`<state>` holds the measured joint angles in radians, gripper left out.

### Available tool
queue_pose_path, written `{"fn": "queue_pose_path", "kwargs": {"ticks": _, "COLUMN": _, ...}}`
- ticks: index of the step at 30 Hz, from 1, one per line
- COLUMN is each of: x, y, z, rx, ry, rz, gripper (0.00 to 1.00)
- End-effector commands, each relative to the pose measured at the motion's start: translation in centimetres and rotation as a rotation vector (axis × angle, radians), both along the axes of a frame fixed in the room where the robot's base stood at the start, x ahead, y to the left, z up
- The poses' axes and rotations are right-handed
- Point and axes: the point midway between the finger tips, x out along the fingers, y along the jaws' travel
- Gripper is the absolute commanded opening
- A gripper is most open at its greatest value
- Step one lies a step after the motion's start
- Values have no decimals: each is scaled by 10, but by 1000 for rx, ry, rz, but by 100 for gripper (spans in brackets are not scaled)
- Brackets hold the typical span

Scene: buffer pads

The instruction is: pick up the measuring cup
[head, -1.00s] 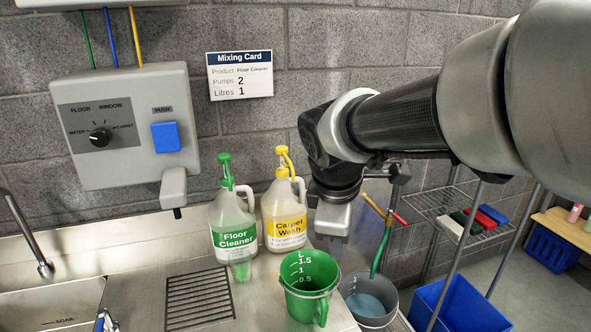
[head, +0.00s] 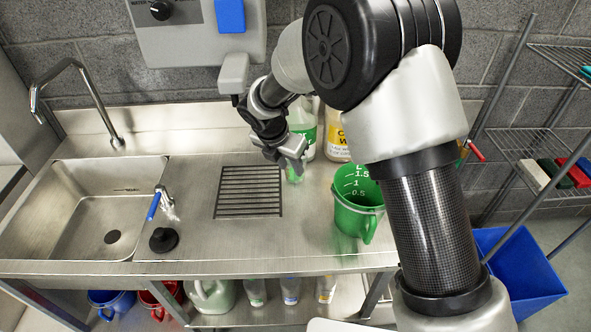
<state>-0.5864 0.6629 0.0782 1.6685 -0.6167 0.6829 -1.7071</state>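A small clear green cup (head: 294,174), which looks like the measuring cup, stands on the steel counter in front of the Floor Cleaner bottle (head: 303,125). My gripper (head: 293,158) is right at the cup, its fingers overlapping the cup's upper part in the head view. Whether the fingers touch it or are closed around it is too small to tell. A larger green jug (head: 357,207) with litre marks stands to the right, apart from the gripper.
A dark drain grate (head: 248,192) lies left of the cup. The dispenser spout (head: 234,73) hangs above and left of my gripper. The Carpet Wash bottle (head: 335,140) is partly hidden by my arm. A sink (head: 85,215) and a black plug (head: 164,240) are farther left.

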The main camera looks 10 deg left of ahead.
Motion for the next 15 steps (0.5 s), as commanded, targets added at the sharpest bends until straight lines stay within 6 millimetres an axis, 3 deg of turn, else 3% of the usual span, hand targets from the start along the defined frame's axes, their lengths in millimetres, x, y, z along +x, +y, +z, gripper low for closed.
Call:
{"fn": "queue_pose_path", "kwargs": {"ticks": 3, "x": 8, "y": -3, "z": -22, "rx": -1, "ry": 2, "rz": -1, "gripper": 32}}
{"fn": "queue_pose_path", "kwargs": {"ticks": 15, "x": 22, "y": -7, "z": -57, "rx": -2, "ry": 2, "rz": -2, "gripper": 32}}
